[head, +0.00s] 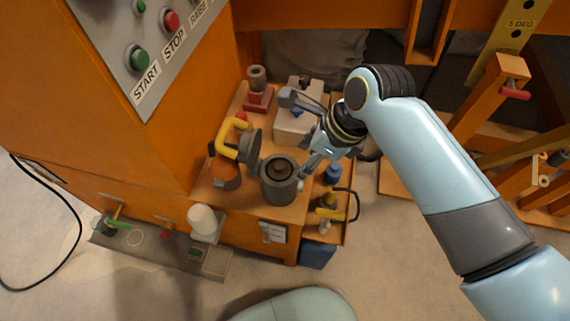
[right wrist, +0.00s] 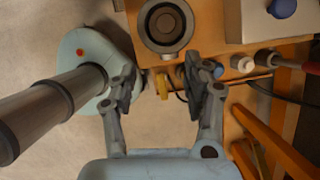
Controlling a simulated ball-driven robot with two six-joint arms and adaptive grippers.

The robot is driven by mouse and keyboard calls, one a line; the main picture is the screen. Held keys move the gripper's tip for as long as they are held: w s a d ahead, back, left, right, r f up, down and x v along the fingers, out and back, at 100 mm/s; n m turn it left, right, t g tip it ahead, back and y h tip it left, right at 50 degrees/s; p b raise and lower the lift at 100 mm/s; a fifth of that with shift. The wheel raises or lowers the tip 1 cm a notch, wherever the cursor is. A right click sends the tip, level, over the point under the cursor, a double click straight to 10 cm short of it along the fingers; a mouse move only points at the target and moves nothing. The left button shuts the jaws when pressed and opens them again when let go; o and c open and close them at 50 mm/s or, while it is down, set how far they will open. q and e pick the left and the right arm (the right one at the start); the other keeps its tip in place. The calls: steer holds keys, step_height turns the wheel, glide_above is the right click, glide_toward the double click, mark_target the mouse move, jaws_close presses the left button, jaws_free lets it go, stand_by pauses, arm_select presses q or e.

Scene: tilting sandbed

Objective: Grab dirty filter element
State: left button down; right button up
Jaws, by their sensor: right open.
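A grey cylindrical housing (head: 280,182) stands open at the front of the orange bench. Inside it sits a dark brownish ring with a black centre, which looks like the dirty filter element (head: 281,170); only its top shows. In the right wrist view the housing (right wrist: 144,24) is at the top, with the round element (right wrist: 165,39) inside it. My right gripper (head: 312,166) is just right of the housing in the head view. In the right wrist view its fingers (right wrist: 160,78) are apart, with nothing between them. My left gripper is not in view.
A white cylinder (head: 204,221) stands on the low front ledge. A yellow-handled tool (head: 233,139) is left of the housing, and a pale box (head: 296,125) behind it. A side tray at right holds a blue item (head: 333,173) and yellow-black tool (head: 330,213). An orange cabinet (head: 110,110) rises at left.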

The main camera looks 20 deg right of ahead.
mark_target(280, 165)
steer(key=w+a+f, duration=0.1)
steer(key=f, duration=0.1)
steer(key=w+a+f+b, duration=0.1)
steer(key=w+f, duration=0.1)
steer(key=w+a+f, duration=0.1)
steer(key=f, duration=0.1)
steer(key=shift+w+a+f+b, duration=0.2)
steer(key=shift+f+b, duration=0.05)
steer(key=shift+b, duration=0.15)
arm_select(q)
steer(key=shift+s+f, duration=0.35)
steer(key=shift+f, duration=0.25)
arm_select(e)
steer(key=shift+c, duration=0.2)
jaws_close()
